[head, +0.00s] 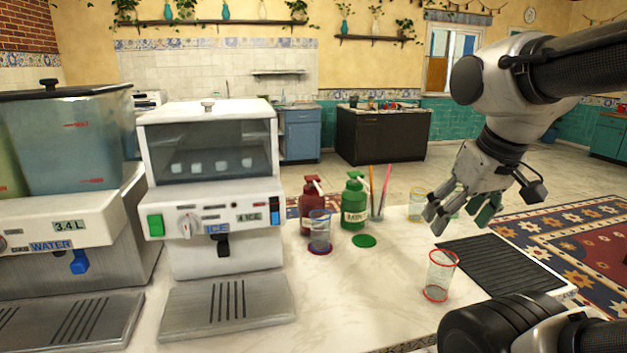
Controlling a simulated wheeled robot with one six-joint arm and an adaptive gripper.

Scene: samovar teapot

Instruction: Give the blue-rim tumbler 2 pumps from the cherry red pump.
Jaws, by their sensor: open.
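The blue-rim tumbler (320,233) stands upright on a dark red round spot on the counter, directly in front of the cherry red pump. It looks empty. My gripper (461,215) is open and empty, over the right part of the counter. It is well to the right of the tumbler and the pump and touches neither.
A green mint pump (354,194) stands right of the red one, with a green spot (364,241) before it. A red-rim tumbler (440,277) stands front right, near a black drain mat (500,262). The ice machine (213,190) stands left. A yellow-rim glass (416,207) stands behind.

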